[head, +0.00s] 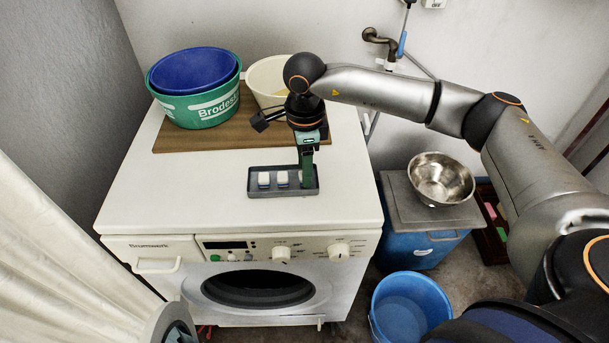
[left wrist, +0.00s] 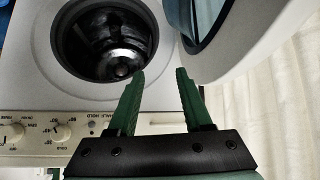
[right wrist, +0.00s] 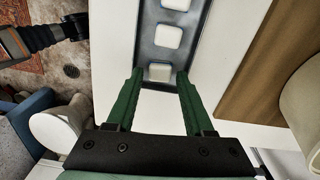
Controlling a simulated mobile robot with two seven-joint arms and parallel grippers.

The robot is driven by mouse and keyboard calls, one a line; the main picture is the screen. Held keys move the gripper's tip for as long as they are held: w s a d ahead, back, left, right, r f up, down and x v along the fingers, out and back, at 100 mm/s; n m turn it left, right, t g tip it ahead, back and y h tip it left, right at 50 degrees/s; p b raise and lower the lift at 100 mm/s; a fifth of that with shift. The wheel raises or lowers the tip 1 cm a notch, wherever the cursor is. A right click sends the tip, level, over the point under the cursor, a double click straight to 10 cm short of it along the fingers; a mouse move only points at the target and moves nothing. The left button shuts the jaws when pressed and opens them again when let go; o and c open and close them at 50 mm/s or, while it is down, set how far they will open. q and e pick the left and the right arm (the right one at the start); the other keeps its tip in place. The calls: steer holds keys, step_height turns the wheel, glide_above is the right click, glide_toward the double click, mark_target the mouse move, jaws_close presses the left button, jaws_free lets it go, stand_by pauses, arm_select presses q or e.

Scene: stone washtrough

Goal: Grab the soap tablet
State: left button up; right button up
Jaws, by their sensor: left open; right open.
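Three white soap tablets with blue undersides sit in a row in a dark grey tray (head: 283,193) on the white washing machine top. The left tablet (head: 264,179) and middle tablet (head: 282,178) show clearly in the head view; my right gripper (head: 307,172) mostly hides the right one. In the right wrist view the nearest tablet (right wrist: 160,72) lies between the fingertips of my open right gripper (right wrist: 160,74), with no clear contact. The tray (right wrist: 190,38) runs away from it. My left gripper (left wrist: 160,73) is open and empty, in front of the machine's drum opening (left wrist: 105,40).
A brown board (head: 190,140) behind the tray bears a green tub (head: 205,109), a blue tub (head: 193,70) and a cream bowl (head: 267,82). A steel bowl (head: 441,178) and blue bucket (head: 409,305) stand right. The open machine door (left wrist: 235,40) is beside my left gripper.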

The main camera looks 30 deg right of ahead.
steer(key=shift+f, duration=0.5)
jaws_close()
